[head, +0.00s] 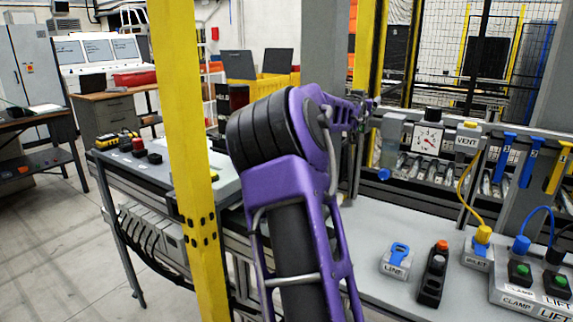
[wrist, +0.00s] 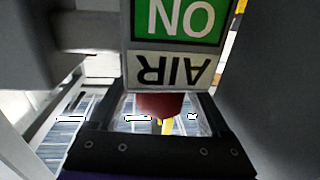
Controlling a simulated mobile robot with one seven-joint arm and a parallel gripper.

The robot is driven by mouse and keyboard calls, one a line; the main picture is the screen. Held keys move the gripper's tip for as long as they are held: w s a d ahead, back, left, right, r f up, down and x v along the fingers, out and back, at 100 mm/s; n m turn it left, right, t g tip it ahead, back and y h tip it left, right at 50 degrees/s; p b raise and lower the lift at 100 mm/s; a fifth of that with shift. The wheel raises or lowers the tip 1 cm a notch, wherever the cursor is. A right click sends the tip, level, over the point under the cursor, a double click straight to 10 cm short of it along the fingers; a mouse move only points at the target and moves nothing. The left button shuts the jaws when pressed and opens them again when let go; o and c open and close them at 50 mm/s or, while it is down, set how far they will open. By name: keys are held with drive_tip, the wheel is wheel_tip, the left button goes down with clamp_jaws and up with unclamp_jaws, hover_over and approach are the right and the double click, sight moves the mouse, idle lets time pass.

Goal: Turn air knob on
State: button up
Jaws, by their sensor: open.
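The red air knob (wrist: 160,105) shows in the wrist view, below a white AIR label (wrist: 168,70) and a green ON sign (wrist: 178,18), both upside down in the picture. My gripper (wrist: 160,112) is open, with one dark finger on each side of the knob in the picture. I cannot tell whether either finger touches it. The knob's lower part and its pointing direction are not clear. In the head view my purple arm reaches toward the fixture's grey post, and the knob cannot be made out there.
A yellow post (head: 180,150) stands close left of my arm. A gauge (head: 427,139) and a VENT label (head: 467,142) are right of the arm's end. The grey bench (head: 400,225) carries a blue LINE knob (head: 399,250) and several push-button boxes. Grey panels crowd both sides in the wrist view.

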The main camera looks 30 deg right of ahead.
drive_tip(key=shift+s+r+m+g+h+p, duration=0.15)
drive_tip(key=shift+m+g+h+p, duration=0.25)
drive_tip(key=shift+p, duration=0.95)
drive_tip(key=shift+w+r+m+g+h+p, duration=0.25)
drive_tip(key=shift+g+p, duration=0.35)
drive_tip(key=shift+p, duration=0.75)
